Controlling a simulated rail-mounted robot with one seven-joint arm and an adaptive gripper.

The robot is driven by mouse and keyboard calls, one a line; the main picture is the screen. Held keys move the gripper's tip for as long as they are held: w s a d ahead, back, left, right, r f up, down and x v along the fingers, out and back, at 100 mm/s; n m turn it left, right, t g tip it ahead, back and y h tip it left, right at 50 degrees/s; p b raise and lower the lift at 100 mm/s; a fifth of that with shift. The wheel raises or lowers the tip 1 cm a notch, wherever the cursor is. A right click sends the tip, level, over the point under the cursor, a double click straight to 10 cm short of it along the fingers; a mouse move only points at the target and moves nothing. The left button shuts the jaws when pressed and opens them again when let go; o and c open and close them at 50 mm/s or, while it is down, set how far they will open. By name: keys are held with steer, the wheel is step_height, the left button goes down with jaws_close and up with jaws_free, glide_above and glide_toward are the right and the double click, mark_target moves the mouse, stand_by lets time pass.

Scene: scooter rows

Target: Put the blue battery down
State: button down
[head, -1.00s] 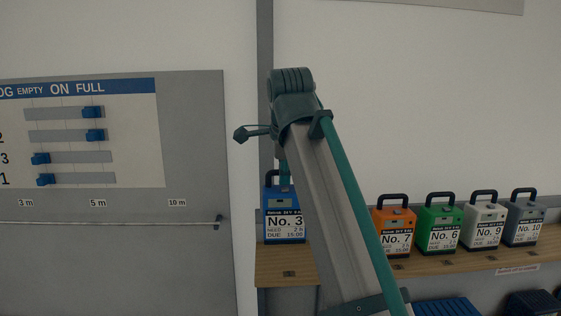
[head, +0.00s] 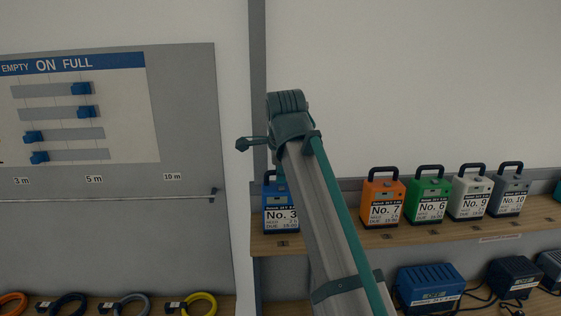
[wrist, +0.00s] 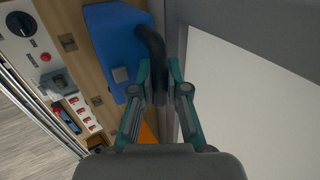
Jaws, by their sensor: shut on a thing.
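The blue battery (head: 281,217), labelled No. 3, is upright at the left end of the wooden shelf (head: 265,246). Its base is at or just above the wood; I cannot tell whether it touches. My arm hides its right side in the head view. In the wrist view the blue battery (wrist: 115,45) is at the upper middle, with its black handle between the fingers of my gripper (wrist: 160,80). My gripper is shut on that handle.
To the right on the same shelf stand an orange battery (head: 382,200), a green one (head: 428,199), a white one (head: 470,196) and a grey one (head: 509,193). A blue charger (head: 430,285) sits below. A grey board (head: 110,240) hangs at left.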

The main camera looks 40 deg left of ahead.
steer(key=shift+r, duration=0.1)
steer(key=c, duration=1.2)
jaws_free()
steer(key=b+v, duration=0.3)
steer(key=v, duration=0.9)
steer(key=shift+d+b, duration=0.1)
steer(key=shift+b, duration=0.2)
